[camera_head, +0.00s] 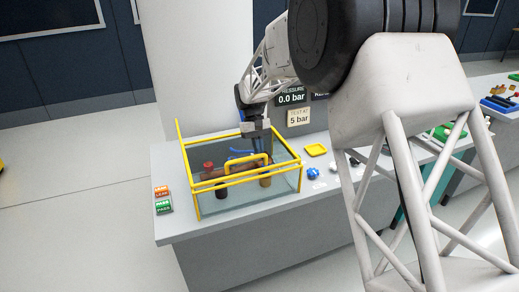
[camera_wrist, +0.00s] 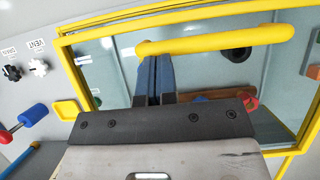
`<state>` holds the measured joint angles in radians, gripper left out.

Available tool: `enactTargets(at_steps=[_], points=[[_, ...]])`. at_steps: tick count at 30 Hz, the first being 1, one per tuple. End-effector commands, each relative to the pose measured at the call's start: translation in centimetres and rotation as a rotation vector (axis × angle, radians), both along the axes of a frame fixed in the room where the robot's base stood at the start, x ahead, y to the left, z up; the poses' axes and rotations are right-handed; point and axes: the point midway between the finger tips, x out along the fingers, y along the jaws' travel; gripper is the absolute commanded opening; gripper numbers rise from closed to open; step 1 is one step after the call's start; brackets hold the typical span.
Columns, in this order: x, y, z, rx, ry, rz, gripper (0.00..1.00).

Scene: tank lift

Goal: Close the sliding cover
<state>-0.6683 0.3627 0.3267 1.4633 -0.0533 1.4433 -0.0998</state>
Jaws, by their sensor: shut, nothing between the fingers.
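The sliding cover is a clear panel with a yellow frame on top of the glass tank (camera_head: 245,198). Its yellow bar handle (camera_head: 246,160) stands up from it, and the handle (camera_wrist: 215,41) crosses the upper part of the wrist view. My gripper (camera_head: 262,150) points down over the tank, close to the handle. In the wrist view my gripper (camera_wrist: 152,62) is shut and empty, with its blue fingertips by the left end of the handle. I cannot tell whether they touch it. Inside the tank are a red-topped part (camera_head: 208,167) and dark fittings, partly seen through the glass.
Red and green labelled buttons (camera_head: 162,199) are at the left counter edge. Pressure signs (camera_head: 292,98) stand behind. An upright yellow post (camera_head: 180,142) rises at the tank's back left corner.

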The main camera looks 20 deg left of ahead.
Motion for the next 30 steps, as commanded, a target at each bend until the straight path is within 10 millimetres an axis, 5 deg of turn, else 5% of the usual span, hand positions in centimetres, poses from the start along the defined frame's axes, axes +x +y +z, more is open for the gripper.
enactTargets(at_steps=[8,21,30], points=[[1.9,1.9,-1.7,-0.007,0.009,0.0,0.0],[4.3,4.3,5.7,-0.002,0.002,0.001,0.0],[5.0,5.0,8.0,-0.001,0.001,0.0,0.0]])
